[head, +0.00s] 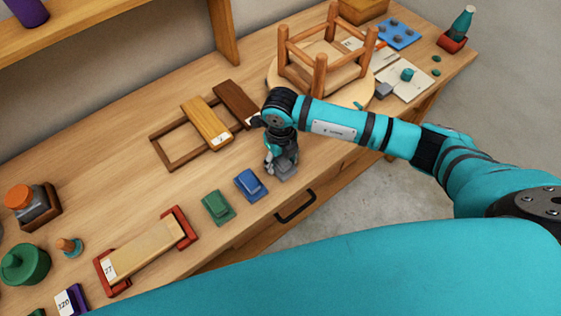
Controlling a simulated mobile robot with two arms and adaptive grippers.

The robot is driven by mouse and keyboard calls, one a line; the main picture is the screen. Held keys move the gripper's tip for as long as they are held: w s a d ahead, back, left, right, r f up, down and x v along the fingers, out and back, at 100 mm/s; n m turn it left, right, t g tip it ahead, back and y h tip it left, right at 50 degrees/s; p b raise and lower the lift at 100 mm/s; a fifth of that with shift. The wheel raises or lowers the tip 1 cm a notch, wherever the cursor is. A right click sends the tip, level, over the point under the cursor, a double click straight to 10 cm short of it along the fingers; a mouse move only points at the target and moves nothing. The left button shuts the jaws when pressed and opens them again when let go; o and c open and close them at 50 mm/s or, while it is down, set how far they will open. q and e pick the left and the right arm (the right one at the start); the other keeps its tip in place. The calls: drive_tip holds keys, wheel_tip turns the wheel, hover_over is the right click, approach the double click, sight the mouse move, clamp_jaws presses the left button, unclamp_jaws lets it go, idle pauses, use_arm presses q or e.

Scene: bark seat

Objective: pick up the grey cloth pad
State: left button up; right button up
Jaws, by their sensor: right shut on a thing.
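My right gripper (273,170) points down over the front part of the workbench. It is shut on the grey cloth pad (287,172), which shows at its fingertips, to the right of the blue pad. The gripper hides part of the pad. I cannot tell whether the pad touches the bench. My left gripper is not in view.
A blue pad (251,185) and a green pad (218,207) lie to the left. A board on red end blocks (104,274) is further left. A wooden frame (170,151) with slats lies behind. An upturned stool (320,75) stands at the back right.

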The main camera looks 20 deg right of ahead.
sight(281, 158)
wheel_tip(281, 158, up, 9)
drive_tip(key=b, duration=0.2)
drive_tip(key=shift+b, duration=0.35)
drive_tip(key=shift+r, duration=0.55)
